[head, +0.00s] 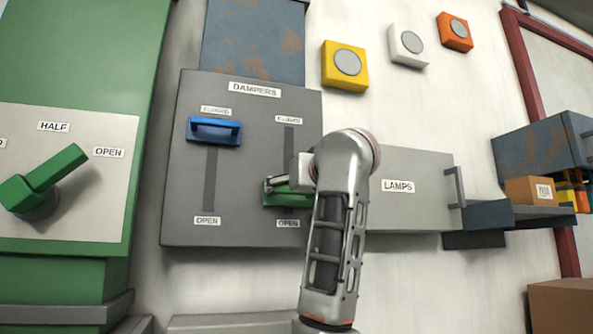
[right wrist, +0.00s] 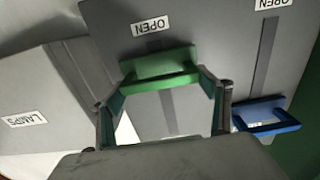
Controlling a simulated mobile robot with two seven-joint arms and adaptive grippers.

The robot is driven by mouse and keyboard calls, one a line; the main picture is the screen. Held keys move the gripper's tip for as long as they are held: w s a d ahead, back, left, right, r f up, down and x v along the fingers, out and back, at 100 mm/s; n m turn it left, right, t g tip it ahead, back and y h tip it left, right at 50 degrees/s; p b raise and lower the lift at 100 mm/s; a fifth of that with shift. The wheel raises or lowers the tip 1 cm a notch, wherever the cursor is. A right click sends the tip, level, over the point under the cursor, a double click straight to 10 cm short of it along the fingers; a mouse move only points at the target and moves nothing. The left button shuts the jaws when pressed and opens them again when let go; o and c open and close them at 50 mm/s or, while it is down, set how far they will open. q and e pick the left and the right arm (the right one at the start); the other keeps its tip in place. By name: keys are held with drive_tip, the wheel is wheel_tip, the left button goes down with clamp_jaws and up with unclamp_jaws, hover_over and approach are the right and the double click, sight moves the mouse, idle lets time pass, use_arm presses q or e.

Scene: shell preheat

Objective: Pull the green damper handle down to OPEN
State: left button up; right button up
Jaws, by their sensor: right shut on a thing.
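The green damper handle (head: 290,199) is low on its slot in the grey DAMPERS panel (head: 255,232), just above the lower OPEN label (head: 288,223). My right gripper (head: 277,185) is at this handle, and my arm hides part of it. In the right wrist view, which is upside down, the gripper's two fingers (right wrist: 166,84) sit at the two ends of the green handle (right wrist: 160,62), shut on it. The OPEN label (right wrist: 151,26) is close beyond the handle. My left gripper is not in view.
The blue damper handle (head: 214,130) is at the top of its slot by its CLOSED label. A LAMPS box (head: 410,215) is right of the panel. A green lever (head: 50,175) is at the left. Yellow, white and orange buttons (head: 347,63) are above.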

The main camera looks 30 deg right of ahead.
drive_tip(key=shift+w+f, duration=0.15)
drive_tip(key=shift+f, duration=0.6)
drive_tip(key=o, duration=1.6)
drive_tip(key=shift+r, duration=0.15)
drive_tip(key=shift+s, duration=0.3)
drive_tip(key=v, duration=1.1)
drive_tip(key=shift+s+a, duration=0.1)
drive_tip(key=shift+s, duration=0.25)
